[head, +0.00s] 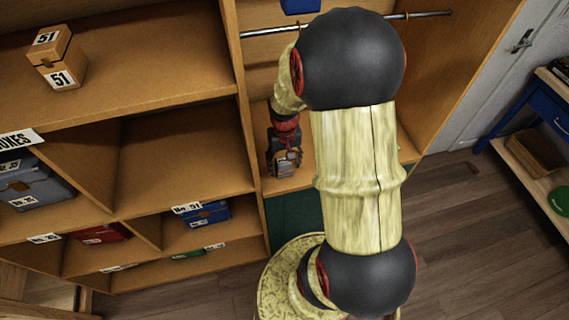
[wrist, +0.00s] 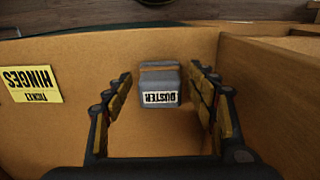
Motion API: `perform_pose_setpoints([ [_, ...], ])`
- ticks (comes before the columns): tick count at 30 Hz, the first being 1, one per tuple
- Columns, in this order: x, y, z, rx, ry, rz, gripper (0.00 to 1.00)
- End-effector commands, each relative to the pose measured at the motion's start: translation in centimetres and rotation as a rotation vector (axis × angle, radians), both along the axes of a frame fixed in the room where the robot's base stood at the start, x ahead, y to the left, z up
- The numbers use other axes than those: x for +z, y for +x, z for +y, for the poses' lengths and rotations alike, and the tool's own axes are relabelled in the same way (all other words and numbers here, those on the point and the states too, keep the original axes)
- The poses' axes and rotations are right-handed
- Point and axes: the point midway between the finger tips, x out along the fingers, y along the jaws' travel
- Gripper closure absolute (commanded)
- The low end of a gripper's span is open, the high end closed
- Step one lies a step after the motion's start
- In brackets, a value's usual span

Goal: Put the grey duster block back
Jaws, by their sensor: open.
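The grey duster block (wrist: 159,84) sits on a wooden surface in the wrist view, with a white label reading DUSTER that appears upside down. My gripper (wrist: 160,77) is open, with one finger on each side of the block. A gap shows between each finger and the block, so they look apart. In the head view my gripper (head: 286,163) is inside the right bay of the wooden cabinet, low under the metal rail; the block cannot be made out clearly there.
A yellow HINGES ticket (wrist: 32,83) lies left of the block, and a wooden wall (wrist: 262,85) stands to its right. A rail (head: 430,14) crosses the bay above. Left shelves hold a wooden box marked 51 (head: 57,58), a blue box (head: 205,214) and a red box (head: 102,233).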

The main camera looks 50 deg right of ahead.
Motion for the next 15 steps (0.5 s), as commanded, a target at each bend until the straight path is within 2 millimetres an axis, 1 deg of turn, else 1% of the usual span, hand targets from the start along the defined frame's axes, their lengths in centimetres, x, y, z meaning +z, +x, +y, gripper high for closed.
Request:
perform_pose_setpoints([
  [5, 0.0, 0.0, 0.0, 0.0, 0.0, 0.0, 0.43],
  [8, 0.5, 0.0, 0.0, 0.0, -0.001, -0.001, 0.43],
  [11, 1.8, 0.1, -0.1, 0.0, -0.002, -0.003, 0.43],
  [15, 4.1, 0.1, -0.1, 0.0, -0.002, -0.003, 0.43],
])
